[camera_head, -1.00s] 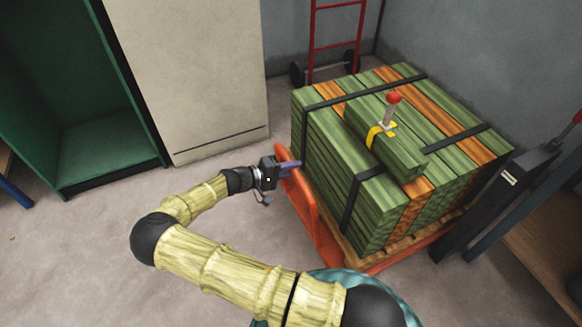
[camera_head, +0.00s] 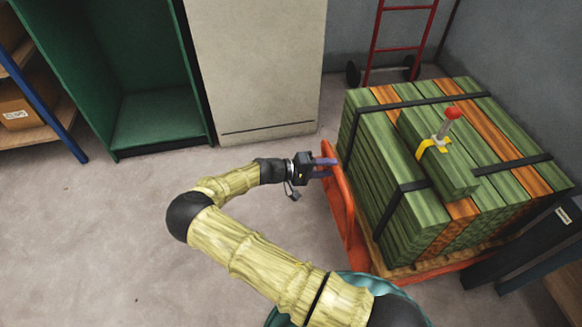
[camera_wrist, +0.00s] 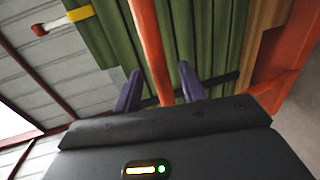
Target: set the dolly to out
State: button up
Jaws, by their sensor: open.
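The dolly is a low orange cart with an upright handle frame (camera_head: 350,222) at its left end. It bears a strapped stack of green and orange timber (camera_head: 395,165). My gripper (camera_head: 328,167) is at the upper part of the handle frame. In the wrist view, the two purple fingers of my gripper (camera_wrist: 159,75) are apart, with an orange bar (camera_wrist: 150,50) of the frame passing between them. I cannot tell whether either finger touches the bar. The far side of the dolly is hidden by its load.
A red-knobbed lever with a yellow bracket (camera_head: 440,142) is on top of the stack. A beige cabinet (camera_head: 260,70) and an open green cabinet (camera_head: 150,120) stand behind. A red hand truck (camera_head: 405,35) is at the back wall. Floor (camera_head: 110,225) to the left is clear.

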jog(key=p+v, duration=0.2)
jog(key=v, duration=1.2)
jog(key=shift+a+p, duration=0.2)
jog(key=shift+p, duration=0.2)
jog(key=shift+d, duration=0.1)
jog(key=s+d+r+m+g+y, duration=0.1)
jog(key=s+d+r+g+y, duration=0.15)
jog(key=d+y, duration=0.2)
jog(key=s+d+r+m+g+y, duration=0.1)
jog(key=s+d+g+y, duration=0.2)
jog(key=d, duration=0.3)
jog(key=s+d+r+t+y, duration=0.3)
jog(key=s+r+t+y, duration=0.4)
jog(key=s+r, duration=0.7)
notch_tip(320, 180, up, 39)
jog(key=g+y+p, duration=0.1)
jog(key=p, duration=3.7)
jog(key=shift+w+p, duration=0.3)
